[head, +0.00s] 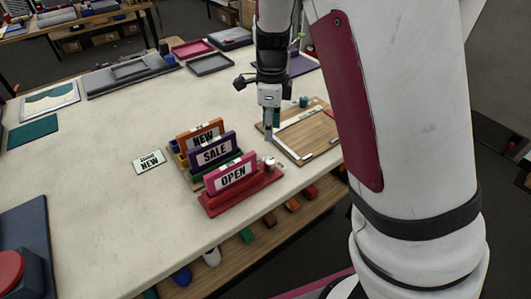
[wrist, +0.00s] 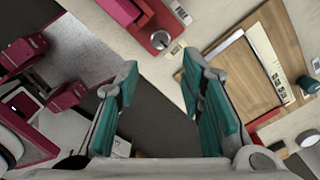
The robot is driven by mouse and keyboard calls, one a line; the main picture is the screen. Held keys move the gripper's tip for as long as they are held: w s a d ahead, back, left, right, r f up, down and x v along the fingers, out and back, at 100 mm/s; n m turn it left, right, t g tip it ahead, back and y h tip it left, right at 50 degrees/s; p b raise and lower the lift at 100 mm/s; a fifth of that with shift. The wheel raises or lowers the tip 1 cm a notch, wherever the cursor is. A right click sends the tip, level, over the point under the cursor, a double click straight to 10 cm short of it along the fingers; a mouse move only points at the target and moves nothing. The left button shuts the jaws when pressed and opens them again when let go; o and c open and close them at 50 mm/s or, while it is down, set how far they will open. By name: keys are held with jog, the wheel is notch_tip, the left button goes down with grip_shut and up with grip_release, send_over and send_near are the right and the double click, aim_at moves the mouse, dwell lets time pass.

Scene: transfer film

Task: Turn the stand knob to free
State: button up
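A red stand (head: 246,196) holds a magenta OPEN sign (head: 232,175) near the front edge of the pale table. A small silvery knob (head: 269,162) sits at the right end of this stand. In the wrist view, the knob (wrist: 160,40) shows at the top centre on the red stand (wrist: 145,22). My gripper (head: 268,134) is above the table, behind the knob in the head view. In the wrist view, its teal-padded fingers (wrist: 160,88) are wide apart with nothing between them. The knob lies ahead of the fingertips, not touched. Its turn position is too small to read.
A purple SALE sign (head: 216,150) and an orange NEW sign (head: 201,134) stand close behind the OPEN sign. A wooden board (head: 308,137) lies right of the knob. A small NEW card (head: 149,162) lies left of the signs. The table's left middle is clear.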

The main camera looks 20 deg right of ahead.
aim_at(270, 160)
notch_tip(270, 160, down, 14)
dwell(0.6)
jog(key=shift+c, duration=0.6)
grip_shut()
